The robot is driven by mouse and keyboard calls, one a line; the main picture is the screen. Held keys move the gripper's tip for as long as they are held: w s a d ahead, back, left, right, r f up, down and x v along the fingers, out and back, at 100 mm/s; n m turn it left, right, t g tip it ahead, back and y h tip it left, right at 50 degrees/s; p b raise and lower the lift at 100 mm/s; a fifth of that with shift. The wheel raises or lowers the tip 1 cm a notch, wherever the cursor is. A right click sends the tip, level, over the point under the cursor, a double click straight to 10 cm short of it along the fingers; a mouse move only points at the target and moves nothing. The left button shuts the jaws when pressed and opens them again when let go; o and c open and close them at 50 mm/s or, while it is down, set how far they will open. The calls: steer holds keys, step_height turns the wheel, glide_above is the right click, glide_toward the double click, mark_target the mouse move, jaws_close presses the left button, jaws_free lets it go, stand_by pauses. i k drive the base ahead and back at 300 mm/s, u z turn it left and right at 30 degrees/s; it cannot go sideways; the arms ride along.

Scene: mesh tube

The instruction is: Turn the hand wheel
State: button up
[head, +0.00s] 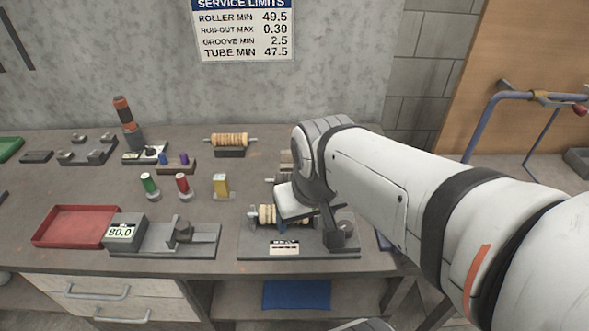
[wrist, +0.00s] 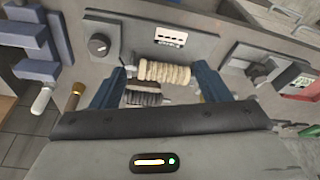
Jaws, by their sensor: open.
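A dark round knob, which looks like the hand wheel (head: 341,232), sits at the right end of a grey roller stand (head: 255,249). In the wrist view the hand wheel (wrist: 98,45) is at upper left, with a small pale mark on its face. A pale ribbed roller (wrist: 164,73) lies across the stand beside it. My gripper (wrist: 159,70) is open, with its blue fingers apart on either side of the roller in the picture. I cannot tell whether they touch it. No finger is on the hand wheel. In the head view my wrist hides part of the roller and the fingers.
A grey gauge block reading 80.0 (head: 125,232) and a red tray (head: 72,224) stand to the left. Small coloured pieces and another roller (head: 230,139) are farther back. The bench's front edge is close to the stand.

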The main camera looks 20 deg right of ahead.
mark_target(347, 226)
steer(key=z, duration=1.35)
steer(key=k, duration=1.5)
steer(key=u, duration=0.65)
steer(key=i, duration=1)
